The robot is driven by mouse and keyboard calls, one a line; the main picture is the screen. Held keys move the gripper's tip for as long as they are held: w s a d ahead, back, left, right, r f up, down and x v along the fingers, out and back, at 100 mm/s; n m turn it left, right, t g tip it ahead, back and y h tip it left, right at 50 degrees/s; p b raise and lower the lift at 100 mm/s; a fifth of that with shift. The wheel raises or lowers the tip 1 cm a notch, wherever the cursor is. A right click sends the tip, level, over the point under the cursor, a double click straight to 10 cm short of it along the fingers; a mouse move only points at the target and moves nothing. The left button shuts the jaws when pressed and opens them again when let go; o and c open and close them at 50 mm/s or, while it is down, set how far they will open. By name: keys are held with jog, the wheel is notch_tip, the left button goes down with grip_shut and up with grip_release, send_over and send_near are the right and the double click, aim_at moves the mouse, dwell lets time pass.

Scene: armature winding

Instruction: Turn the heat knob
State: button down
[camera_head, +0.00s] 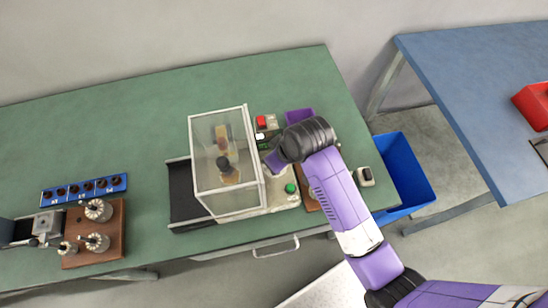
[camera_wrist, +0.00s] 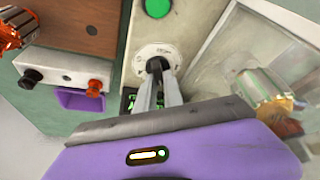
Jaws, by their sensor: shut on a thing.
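In the wrist view the heat knob (camera_wrist: 155,63) is a small black knob on a round white dial (camera_wrist: 140,55), set in a pale grey panel. A round green button (camera_wrist: 158,7) is on the same panel, beyond the dial. My gripper (camera_wrist: 160,78) has its two grey fingers close together, with their tips on the black knob. The fingers hide part of the knob and dial. In the head view my arm covers the knob; the panel's green button (camera_head: 290,188) shows just below my wrist.
A clear-walled box (camera_head: 222,160) stands directly left of the panel, close to my gripper. A red button (camera_head: 262,122) is behind it. A wooden block with armatures (camera_head: 95,245) lies far left on the green bench. A blue bin (camera_head: 405,170) is off the bench's right edge.

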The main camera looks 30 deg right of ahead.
dwell(0.4)
jog(key=c, duration=1.5)
grip_release()
jog(key=shift+o, duration=0.2)
jog(key=shift+r, duration=0.1)
jog(key=v, duration=0.7)
jog(key=shift+s+r+b, duration=0.2)
jog(key=shift+r+b, duration=0.1)
jog(key=shift+b, duration=0.1)
